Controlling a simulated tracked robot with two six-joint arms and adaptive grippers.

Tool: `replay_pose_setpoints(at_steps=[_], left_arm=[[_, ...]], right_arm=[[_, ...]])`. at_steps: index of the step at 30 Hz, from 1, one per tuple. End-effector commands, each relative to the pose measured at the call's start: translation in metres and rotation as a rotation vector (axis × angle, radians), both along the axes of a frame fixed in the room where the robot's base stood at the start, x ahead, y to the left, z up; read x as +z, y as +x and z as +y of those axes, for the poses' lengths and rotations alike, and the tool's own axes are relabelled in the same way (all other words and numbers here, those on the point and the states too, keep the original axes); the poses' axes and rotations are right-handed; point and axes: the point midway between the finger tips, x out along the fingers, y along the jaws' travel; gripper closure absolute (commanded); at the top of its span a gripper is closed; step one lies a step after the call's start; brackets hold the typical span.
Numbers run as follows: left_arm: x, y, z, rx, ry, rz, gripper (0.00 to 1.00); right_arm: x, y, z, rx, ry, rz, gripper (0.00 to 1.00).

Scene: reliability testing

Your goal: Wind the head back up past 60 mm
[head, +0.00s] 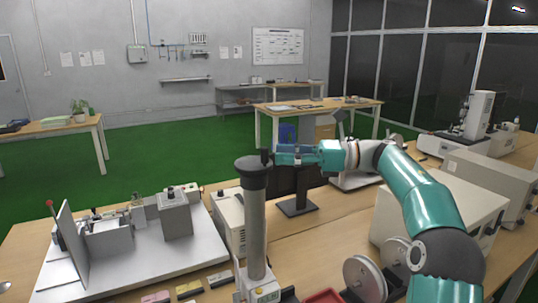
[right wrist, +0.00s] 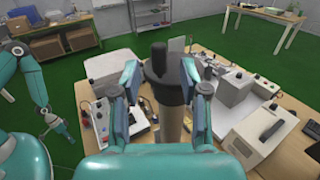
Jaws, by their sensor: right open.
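A grey upright column (head: 256,232) with a wide dark cap (head: 253,172) stands on the bench in the head view, with a small digital display (head: 266,293) at its foot. The reading is too small to make out. A dark knob (right wrist: 158,63) rises from the cap. My right gripper (head: 270,156) is open at the cap's top. In the right wrist view its fingers stand on either side of the knob and cap, with gaps visible. Part of my left gripper (right wrist: 56,126) shows at the left of that view; its jaw state is unclear.
A metal-plate fixture (head: 150,245) is left of the column, with small coloured blocks (head: 188,289) in front. A beige box (head: 229,218) stands close behind the column. A dark stand (head: 297,205) and reels (head: 364,277) are to the right, under and beside my right arm.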

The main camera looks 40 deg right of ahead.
Motion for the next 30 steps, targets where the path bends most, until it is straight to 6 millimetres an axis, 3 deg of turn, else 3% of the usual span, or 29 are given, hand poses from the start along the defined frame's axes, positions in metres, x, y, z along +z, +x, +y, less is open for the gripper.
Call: replay_pose_setpoints(at_steps=[6, 12, 30], left_arm=[[0.0, 0.0, 0.0, 0.0, 0.0, 0.0, 0.6], [0.0, 0.0, 0.0, 0.0, 0.0, 0.0, 0.6], [-0.001, 0.0, 0.0, 0.0, 0.0, 0.0, 0.6]], right_arm=[[-0.001, -0.03, -0.033, -0.005, -0.001, 0.0, 0.56], [-0.001, -0.045, -0.049, -0.002, 0.001, -0.001, 0.56], [0.0, -0.048, -0.051, -0.001, 0.0, -0.001, 0.56]])
